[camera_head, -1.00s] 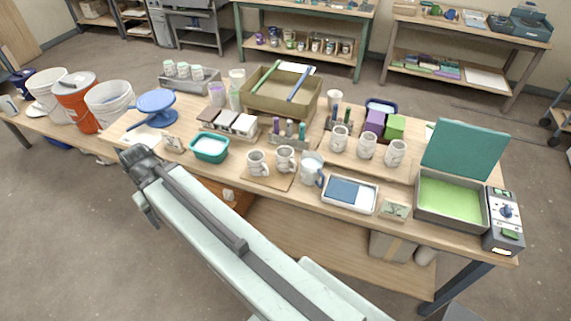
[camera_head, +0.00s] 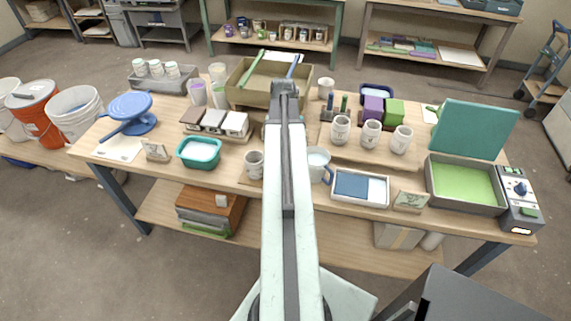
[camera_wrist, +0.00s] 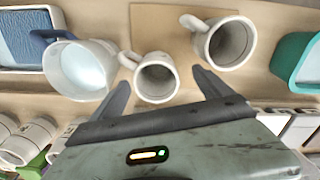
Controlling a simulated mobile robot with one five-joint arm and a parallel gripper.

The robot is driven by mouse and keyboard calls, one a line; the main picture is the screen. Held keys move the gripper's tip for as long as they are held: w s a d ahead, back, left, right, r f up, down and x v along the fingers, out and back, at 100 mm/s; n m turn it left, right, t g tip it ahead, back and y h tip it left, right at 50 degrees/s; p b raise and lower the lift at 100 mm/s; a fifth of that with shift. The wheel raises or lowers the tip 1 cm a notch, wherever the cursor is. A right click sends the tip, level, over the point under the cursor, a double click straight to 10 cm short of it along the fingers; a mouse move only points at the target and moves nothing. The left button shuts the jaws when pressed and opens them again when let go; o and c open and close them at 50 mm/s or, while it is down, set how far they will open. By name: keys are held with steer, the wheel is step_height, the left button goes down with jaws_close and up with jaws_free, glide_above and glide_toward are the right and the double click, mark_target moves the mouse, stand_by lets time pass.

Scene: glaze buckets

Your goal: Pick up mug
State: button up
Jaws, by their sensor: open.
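Two pale speckled mugs stand on a small wooden board (camera_wrist: 144,30) on the table. In the wrist view, one mug (camera_wrist: 157,78) shows between my gripper's fingers (camera_wrist: 163,86), its mouth toward the camera and its handle to the upper left. I cannot tell whether the fingers are level with it. The other mug (camera_wrist: 229,44) is to the right; it also shows in the head view (camera_head: 254,164). A larger blue-handled mug (camera_wrist: 82,70) with pale contents is to the left, also in the head view (camera_head: 317,161). My gripper is open. My arm hides the middle mug in the head view.
A teal tub (camera_head: 199,152) stands left of the mugs and a white tray with blue contents (camera_head: 360,187) right. Several more mugs (camera_head: 371,133) stand behind to the right.

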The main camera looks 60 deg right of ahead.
steer(key=f+b, duration=0.5)
steer(key=s+f+b, duration=0.1)
steer(key=f+b, duration=0.2)
steer(key=shift+d+f, duration=0.1)
steer(key=shift+d, duration=0.2)
steer(key=shift+r, duration=0.25)
steer(key=c, duration=1.8)
steer(key=shift+r, duration=0.1)
